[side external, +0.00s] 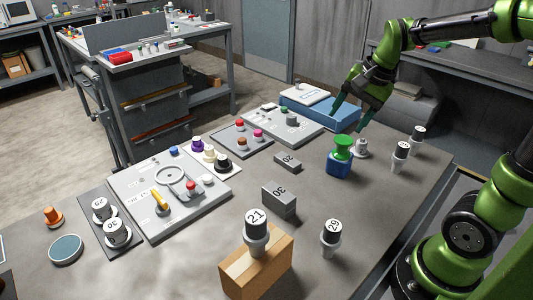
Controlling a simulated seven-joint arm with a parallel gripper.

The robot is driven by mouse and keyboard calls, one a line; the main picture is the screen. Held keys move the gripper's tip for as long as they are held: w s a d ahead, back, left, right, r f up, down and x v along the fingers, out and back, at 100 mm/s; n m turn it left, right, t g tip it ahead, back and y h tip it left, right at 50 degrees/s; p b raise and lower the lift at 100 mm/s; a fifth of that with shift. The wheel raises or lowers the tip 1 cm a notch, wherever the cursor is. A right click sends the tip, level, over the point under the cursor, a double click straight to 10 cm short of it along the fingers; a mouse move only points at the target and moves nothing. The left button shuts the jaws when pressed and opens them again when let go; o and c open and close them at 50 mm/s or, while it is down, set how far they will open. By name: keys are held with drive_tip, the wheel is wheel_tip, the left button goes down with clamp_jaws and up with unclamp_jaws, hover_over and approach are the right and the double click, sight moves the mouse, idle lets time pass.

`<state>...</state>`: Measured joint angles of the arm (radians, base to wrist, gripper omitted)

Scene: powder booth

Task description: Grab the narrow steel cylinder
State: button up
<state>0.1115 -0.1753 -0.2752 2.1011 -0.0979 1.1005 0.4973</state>
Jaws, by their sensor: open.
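My gripper (349,119) is open and empty, tilted downward above the far right part of the table (330,270). A small light grey metal-looking piece (360,149) with a wide base and narrow top stands just below and right of the fingertips, apart from them. I cannot tell for sure which piece is the narrow steel cylinder.
A blue block with a green knob (340,158) stands close beside the metal-looking piece. A cylinder marked 21 (257,232) stands on a cardboard box (257,270). Grey blocks (279,200) and (288,162), a blue tray (335,113) and panels with knobs (155,212) occupy the middle and left.

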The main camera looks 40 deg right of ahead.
drive_tip(key=w+d+f+m+g, duration=0.2)
drive_tip(key=d+m+g, duration=0.1)
drive_tip(key=d+m, duration=0.9)
drive_tip(key=m+h, duration=0.1)
drive_tip(key=m, duration=0.6)
hover_over(362, 141)
drive_tip(key=r+m, duration=0.2)
drive_tip(key=m, duration=0.5)
drive_tip(key=shift+g, duration=0.4)
drive_tip(key=f, duration=1.1)
drive_tip(key=shift+d+f, duration=0.1)
drive_tip(key=shift+d, duration=0.25)
drive_tip(key=shift+a+f, duration=0.15)
drive_tip(key=shift+f, duration=1.15)
drive_tip(key=shift+a+f, duration=0.1)
drive_tip(key=shift+f, duration=1.2)
clamp_jaws()
drive_tip(key=shift+r, duration=0.15)
